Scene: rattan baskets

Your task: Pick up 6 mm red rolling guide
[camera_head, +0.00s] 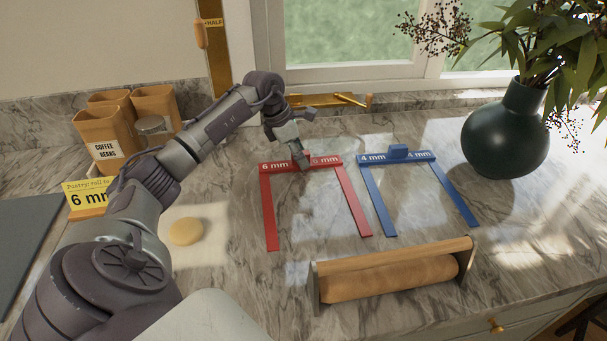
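The 6 mm red rolling guide (351,199) lies flat on the marble counter, a U-shaped frame with its labelled bar at the back and two legs toward me. My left gripper (303,162) points down at the middle of that bar, over its small red handle, and hides part of it. I cannot tell whether the fingers are open, or whether they touch the handle. My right gripper is not in view.
A blue 4 mm guide (377,202) lies just right of the red one. A rolling pin (390,278) in a wooden holder stands in front. A dough ball (186,231), a yellow 6 mm card (88,196), canisters (103,140) and a dark vase (507,135) stand around.

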